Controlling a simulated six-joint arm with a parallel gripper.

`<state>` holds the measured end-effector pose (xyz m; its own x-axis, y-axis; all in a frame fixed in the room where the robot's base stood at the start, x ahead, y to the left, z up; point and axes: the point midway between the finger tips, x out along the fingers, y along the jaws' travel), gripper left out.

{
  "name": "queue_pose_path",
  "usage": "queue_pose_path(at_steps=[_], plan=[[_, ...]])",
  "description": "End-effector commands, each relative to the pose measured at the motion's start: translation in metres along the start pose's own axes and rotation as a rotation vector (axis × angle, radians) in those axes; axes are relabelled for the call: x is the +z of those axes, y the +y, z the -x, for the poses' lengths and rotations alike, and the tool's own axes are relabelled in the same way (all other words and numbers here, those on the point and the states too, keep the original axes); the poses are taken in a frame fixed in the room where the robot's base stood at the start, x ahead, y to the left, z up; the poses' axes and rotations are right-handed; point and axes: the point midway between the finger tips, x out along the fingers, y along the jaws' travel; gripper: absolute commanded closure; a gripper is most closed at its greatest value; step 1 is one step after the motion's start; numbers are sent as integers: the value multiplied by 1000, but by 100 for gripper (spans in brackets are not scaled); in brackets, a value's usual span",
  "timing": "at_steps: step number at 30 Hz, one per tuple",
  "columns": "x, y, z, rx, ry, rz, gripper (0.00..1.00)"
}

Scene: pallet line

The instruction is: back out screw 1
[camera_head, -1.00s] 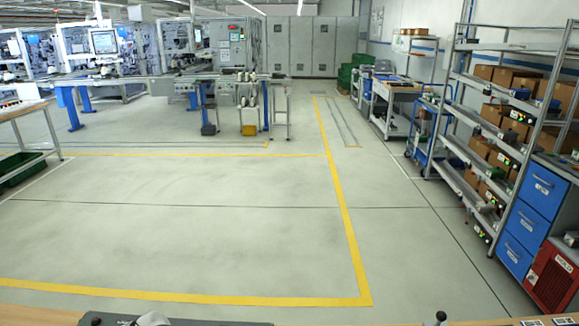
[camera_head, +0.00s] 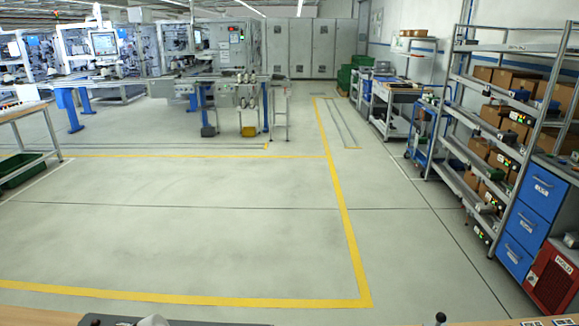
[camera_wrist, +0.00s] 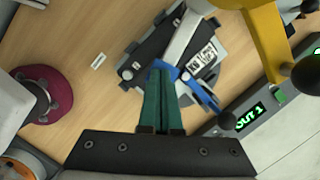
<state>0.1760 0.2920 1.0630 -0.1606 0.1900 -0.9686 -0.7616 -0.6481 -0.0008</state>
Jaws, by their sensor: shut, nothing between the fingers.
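My gripper (camera_wrist: 163,72) shows in the wrist view with its two green fingers side by side and shut, nothing between them. The blue tips are over a black and grey device (camera_wrist: 147,57) on a wooden bench. The device has a white printed label (camera_wrist: 203,58) and a blue part (camera_wrist: 203,93) to the right of the fingertips. I cannot make out screw 1; the fingers hide part of the device. Whether the tips touch it I cannot tell. My gripper is not in the head view.
Bare bench (camera_wrist: 85,35) lies left of the device. The head view shows open floor (camera_head: 180,240) and shelving (camera_head: 490,120).

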Motion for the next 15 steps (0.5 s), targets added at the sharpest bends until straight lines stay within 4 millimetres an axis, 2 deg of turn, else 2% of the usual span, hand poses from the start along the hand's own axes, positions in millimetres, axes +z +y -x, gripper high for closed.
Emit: queue_pose_path(at_steps=[15], plan=[[1, 0, 3, 2, 1, 0, 100]])
